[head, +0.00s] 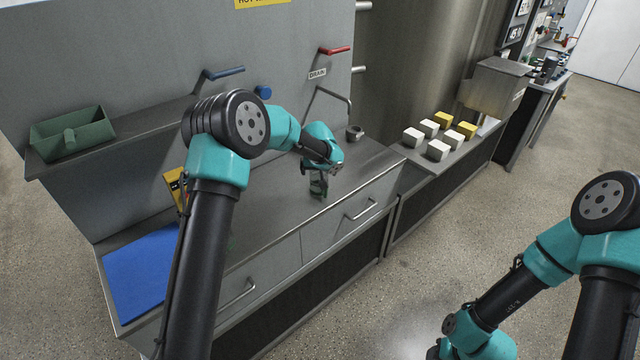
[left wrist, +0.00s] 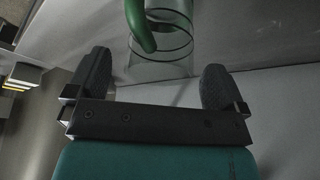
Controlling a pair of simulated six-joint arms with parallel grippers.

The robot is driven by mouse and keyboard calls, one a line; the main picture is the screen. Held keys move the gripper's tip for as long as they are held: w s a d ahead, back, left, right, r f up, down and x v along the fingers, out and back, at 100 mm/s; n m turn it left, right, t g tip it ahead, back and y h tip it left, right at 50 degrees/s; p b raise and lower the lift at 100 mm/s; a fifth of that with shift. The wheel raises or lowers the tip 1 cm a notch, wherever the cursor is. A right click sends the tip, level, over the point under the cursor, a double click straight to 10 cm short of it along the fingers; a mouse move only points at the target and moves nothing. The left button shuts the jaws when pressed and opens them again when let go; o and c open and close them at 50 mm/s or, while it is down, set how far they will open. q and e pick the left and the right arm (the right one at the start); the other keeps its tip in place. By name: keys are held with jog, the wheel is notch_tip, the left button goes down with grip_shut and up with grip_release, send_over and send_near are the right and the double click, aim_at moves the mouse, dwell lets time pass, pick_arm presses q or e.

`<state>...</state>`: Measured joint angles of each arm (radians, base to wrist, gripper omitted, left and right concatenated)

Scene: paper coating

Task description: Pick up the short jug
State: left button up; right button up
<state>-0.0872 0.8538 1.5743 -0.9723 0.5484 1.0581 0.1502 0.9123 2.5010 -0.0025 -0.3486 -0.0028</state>
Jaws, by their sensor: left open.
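The short jug is clear glass with a green handle; it shows in the left wrist view (left wrist: 168,68), cut by the top edge. It stands on the steel counter, and its green handle (left wrist: 138,25) faces the camera. My left gripper (left wrist: 156,85) is open, its two dark fingers apart on either side of the jug's near part, with nothing clamped. In the head view my left gripper (head: 318,182) points down at the counter and hides most of the jug; a little green shows there. My right arm is at the bottom right, its gripper cut off by the frame.
A drain tap (head: 335,95) is on the back wall. A green bin (head: 70,135) sits on a shelf. White and yellow blocks (head: 438,150) stand farther right.

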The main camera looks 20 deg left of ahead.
pick_arm(q)
jog(key=x, duration=0.3)
jog(key=shift+f, duration=0.1)
dwell(0.3)
jog(key=c, duration=1.1)
jog(key=shift+w+r, duration=0.1)
jog(key=shift+r, duration=0.55)
jog(key=s+d+r, duration=0.2)
jog(key=s, duration=0.5)
jog(key=s+d+r, duration=0.1)
jog(key=s+d, duration=0.1)
jog(key=s, duration=0.6)
jog(key=shift+s+d+r, duration=0.25)
jog(key=shift+r, duration=0.15)
